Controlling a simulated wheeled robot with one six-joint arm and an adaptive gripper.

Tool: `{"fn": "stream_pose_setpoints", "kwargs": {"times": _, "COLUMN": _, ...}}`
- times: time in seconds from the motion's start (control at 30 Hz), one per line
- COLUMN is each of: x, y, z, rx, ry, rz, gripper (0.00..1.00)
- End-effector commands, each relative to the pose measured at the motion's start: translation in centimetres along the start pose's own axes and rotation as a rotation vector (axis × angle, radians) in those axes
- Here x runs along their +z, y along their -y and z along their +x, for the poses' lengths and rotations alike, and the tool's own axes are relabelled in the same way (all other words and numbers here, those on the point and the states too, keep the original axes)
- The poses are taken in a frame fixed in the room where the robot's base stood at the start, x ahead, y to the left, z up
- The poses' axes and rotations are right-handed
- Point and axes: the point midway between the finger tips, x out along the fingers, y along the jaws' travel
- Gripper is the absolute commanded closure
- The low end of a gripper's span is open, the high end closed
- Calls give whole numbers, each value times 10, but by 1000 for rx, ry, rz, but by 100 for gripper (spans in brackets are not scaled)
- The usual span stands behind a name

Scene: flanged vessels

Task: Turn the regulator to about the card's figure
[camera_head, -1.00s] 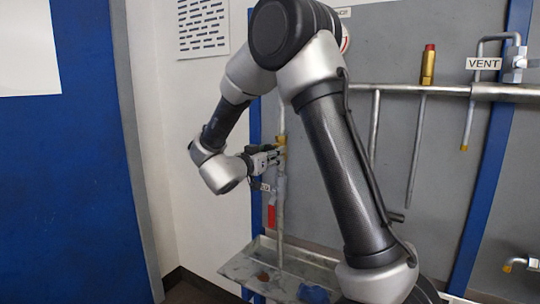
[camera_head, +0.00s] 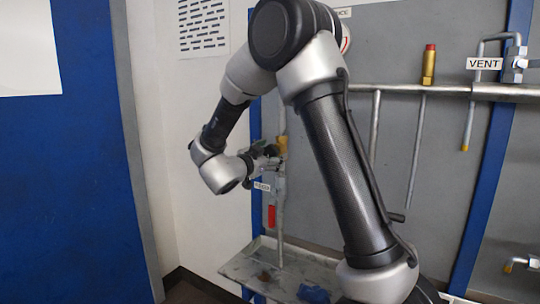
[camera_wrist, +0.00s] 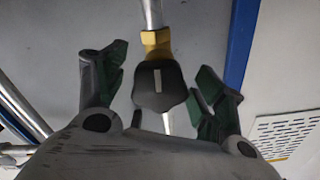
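The regulator has a dark knob (camera_wrist: 160,88) with a white pointer line, on a brass body (camera_wrist: 155,42) on a vertical pipe. In the head view, the brass body (camera_head: 282,145) shows just beyond my gripper (camera_head: 272,152). In the wrist view, my gripper (camera_wrist: 163,70) is open, its green-padded fingers on either side of the knob. Gaps show between both pads and the knob. The knob's pointer lies nearly along the pipe, tilted slightly. I cannot make out a scale or the card's figure.
Below hang a small label (camera_head: 262,186) and a red handle (camera_head: 271,217). A metal tray (camera_head: 250,268) lies under the pipe. A horizontal pipe (camera_head: 450,90) with a VENT label (camera_head: 484,63) runs to the right. A round gauge (camera_head: 346,38) is mostly hidden behind my arm.

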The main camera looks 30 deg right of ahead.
Motion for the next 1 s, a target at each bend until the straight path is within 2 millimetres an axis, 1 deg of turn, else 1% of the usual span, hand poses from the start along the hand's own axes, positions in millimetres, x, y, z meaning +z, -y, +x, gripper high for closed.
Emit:
{"fn": "stream_pose_setpoints", "kwargs": {"times": 0.23, "x": 0, "y": 0, "z": 0, "rx": -1, "ry": 0, "rz": 0, "gripper": 29}}
{"fn": "stream_pose_setpoints", "kwargs": {"times": 0.37, "x": 0, "y": 1, "z": -9, "rx": -3, "ry": 0, "rz": 0, "gripper": 29}}
{"fn": "stream_pose_setpoints", "kwargs": {"times": 0.47, "x": 1, "y": 1, "z": -26, "rx": -4, "ry": 2, "rz": -1, "gripper": 29}}
{"fn": "stream_pose_setpoints", "kwargs": {"times": 0.7, "x": 0, "y": 2, "z": -81, "rx": -5, "ry": 1, "rz": 0, "gripper": 29}}
{"fn": "stream_pose_setpoints", "kwargs": {"times": 0.8, "x": 0, "y": 1, "z": -99, "rx": -4, "ry": 1, "rz": -1, "gripper": 29}}
{"fn": "stream_pose_setpoints", "kwargs": {"times": 0.9, "x": 1, "y": 1, "z": -111, "rx": -3, "ry": 1, "rz": -1, "gripper": 29}}
{"fn": "stream_pose_setpoints", "kwargs": {"times": 1.0, "x": 0, "y": 0, "z": -118, "rx": -1, "ry": 0, "rz": -1, "gripper": 29}}
